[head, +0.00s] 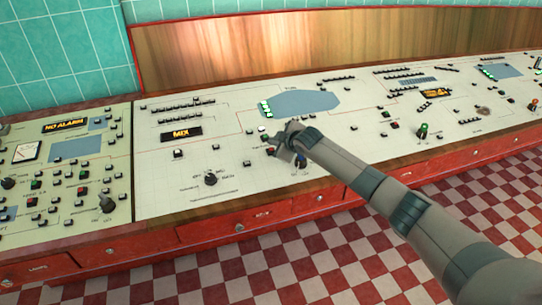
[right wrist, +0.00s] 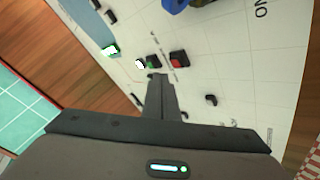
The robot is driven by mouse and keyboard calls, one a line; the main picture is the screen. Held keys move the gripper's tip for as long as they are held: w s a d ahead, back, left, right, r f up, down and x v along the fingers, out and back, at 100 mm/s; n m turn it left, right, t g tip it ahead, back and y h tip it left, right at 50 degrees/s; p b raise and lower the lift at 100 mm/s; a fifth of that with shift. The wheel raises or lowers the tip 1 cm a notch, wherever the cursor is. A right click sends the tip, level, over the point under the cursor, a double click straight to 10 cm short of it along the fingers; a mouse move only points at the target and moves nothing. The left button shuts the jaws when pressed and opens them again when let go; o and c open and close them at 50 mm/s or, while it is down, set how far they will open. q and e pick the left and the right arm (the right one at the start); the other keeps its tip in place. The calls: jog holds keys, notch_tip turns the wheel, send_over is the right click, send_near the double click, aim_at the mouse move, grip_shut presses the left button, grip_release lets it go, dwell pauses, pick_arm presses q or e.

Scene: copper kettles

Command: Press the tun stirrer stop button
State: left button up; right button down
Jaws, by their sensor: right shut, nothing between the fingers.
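My right gripper (head: 284,148) is shut and empty, low over the middle of the pale control panel (head: 225,118). In the right wrist view its closed fingertips (right wrist: 157,78) are just short of a red button (right wrist: 178,59) and a green button (right wrist: 153,62). A lit white one (right wrist: 140,64) sits beside the green. The red button also shows in the head view (head: 270,151), just left of the fingers. The red one may be the stirrer stop, but its label is too small to read. I cannot tell whether the fingers touch the panel. My left gripper is not in view.
A blue knob (head: 301,160) stands close to the right of the gripper. A black rotary knob (head: 210,179) and a lit MIX display (head: 181,133) are to the left. A green knob (head: 422,131) stands farther right. Red drawers (head: 210,232) run below the panel's wooden edge.

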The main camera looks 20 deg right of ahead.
jog(key=shift+w+f+b, duration=0.15)
jog(key=shift+f+b, duration=0.15)
jog(key=shift+f, duration=0.3)
jog(key=shift+f, duration=0.2)
dwell(1.6)
jog(key=shift+f, duration=0.2)
jog(key=shift+w+f+b, duration=0.1)
jog(key=shift+f+b, duration=0.35)
dwell(1.0)
jog(key=shift+r, duration=0.1)
jog(key=shift+r+p, duration=0.5)
jog(key=shift+p, duration=0.2)
jog(key=shift+r, duration=0.25)
jog(key=shift+p, duration=0.3)
